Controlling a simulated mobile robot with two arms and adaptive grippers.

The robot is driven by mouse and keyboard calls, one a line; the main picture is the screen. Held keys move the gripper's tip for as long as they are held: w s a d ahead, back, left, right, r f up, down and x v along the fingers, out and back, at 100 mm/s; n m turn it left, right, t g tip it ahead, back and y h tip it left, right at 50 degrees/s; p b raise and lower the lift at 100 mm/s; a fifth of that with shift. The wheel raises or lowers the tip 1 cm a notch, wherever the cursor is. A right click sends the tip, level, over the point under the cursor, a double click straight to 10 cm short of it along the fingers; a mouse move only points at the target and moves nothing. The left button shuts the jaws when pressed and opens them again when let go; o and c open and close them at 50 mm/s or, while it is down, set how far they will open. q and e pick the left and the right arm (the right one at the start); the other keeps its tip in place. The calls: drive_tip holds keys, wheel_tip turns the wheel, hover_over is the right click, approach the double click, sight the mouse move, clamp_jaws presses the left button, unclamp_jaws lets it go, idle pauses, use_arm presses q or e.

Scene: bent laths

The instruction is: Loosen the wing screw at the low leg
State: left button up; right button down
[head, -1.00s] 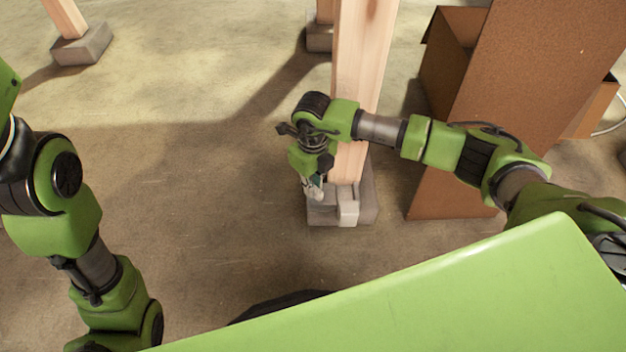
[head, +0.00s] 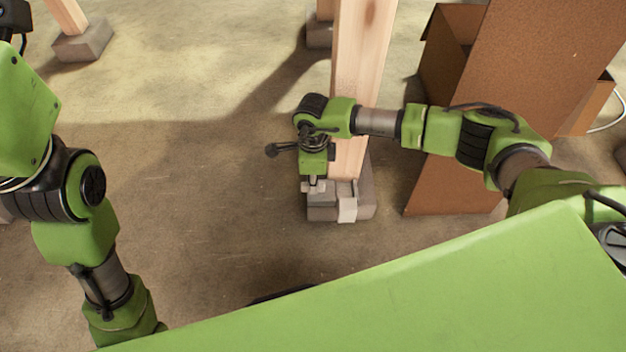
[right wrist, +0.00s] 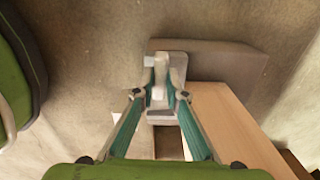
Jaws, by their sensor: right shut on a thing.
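The low leg is a pale wooden post (head: 362,70) on a grey block foot (head: 365,200), near the middle of the head view. It also shows in the right wrist view as wood (right wrist: 228,120) beside the block (right wrist: 225,65). A small light-grey metal fitting sits at the foot. My right gripper (head: 315,184) points down at it from the post's left side. In the right wrist view the fingers (right wrist: 160,82) close on the pale wing screw (right wrist: 158,76), partly hidden between the tips. My left gripper is out of view; only its arm shows at left.
A brown board (head: 530,80) and an open cardboard box (head: 445,60) stand right of the post, close to my right forearm. Another post with a block foot (head: 84,42) is at the far left. The floor between is clear.

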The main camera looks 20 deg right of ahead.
drive_tip(key=shift+n, duration=0.4)
drive_tip(key=c, duration=2)
unclamp_jaws()
drive_tip(key=shift+c, duration=0.2)
wheel_tip(320, 180, up, 12)
